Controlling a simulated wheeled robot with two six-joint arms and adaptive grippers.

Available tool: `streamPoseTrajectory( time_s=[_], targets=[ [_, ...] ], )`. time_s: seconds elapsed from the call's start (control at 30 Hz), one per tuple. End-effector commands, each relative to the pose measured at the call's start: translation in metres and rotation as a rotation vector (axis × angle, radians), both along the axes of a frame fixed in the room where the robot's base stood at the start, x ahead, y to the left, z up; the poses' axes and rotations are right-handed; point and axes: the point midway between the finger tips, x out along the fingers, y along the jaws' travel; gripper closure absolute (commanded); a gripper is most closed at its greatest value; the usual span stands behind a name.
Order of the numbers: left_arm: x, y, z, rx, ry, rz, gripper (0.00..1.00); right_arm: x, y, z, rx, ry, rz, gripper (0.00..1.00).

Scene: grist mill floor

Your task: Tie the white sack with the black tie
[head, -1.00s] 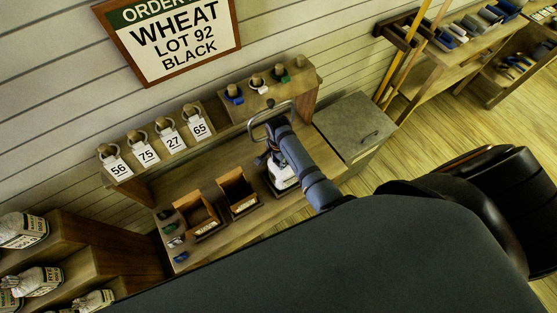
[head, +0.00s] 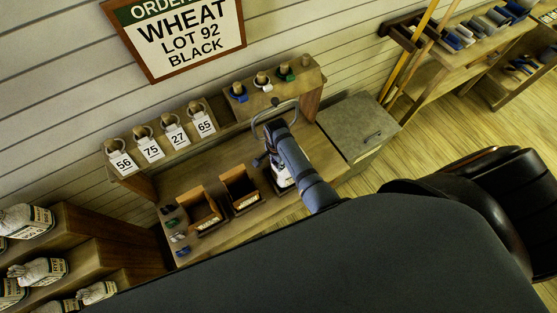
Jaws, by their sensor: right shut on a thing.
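The white sack (head: 282,178) stands on the bench, mostly hidden behind my right arm. Part of its white side and printed label shows. My right gripper (head: 270,148) is at the sack's top, next to a metal loop (head: 258,122) that rises there. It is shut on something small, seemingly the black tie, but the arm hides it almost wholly. On the tie rack (head: 318,75), blue (head: 240,98), white (head: 264,87) and green (head: 287,77) ties hang on pegs, and the end peg looks bare. My left gripper is not in view.
Two open wooden boxes (head: 240,190) stand left of the sack, with small coloured items (head: 178,237) beside them. Number tags (head: 149,149) hang on the wall rack. A grey-topped cabinet (head: 355,125) stands right, and shelves (head: 95,225) with sacks are at left. The sign reads WHEAT LOT 92 BLACK.

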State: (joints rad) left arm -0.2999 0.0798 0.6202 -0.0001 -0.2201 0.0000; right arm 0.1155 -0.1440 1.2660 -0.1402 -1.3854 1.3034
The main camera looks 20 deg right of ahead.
Motion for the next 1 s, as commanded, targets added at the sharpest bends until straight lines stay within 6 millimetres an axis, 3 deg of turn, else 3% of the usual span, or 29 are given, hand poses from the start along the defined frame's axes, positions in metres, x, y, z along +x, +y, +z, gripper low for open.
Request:
streamPoseTrajectory(
  time_s=[0.8,0.83,1.0],
  targets=[
    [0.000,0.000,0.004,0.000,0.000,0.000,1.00,-0.004,0.012,0.000,-0.001,-0.001,-0.001,1.00],
    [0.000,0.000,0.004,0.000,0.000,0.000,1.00,-0.004,0.012,0.000,-0.001,-0.001,-0.001,0.66],
    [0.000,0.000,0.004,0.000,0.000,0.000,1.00,-0.004,0.012,0.000,-0.001,-0.001,-0.001,0.44]
  ],
)
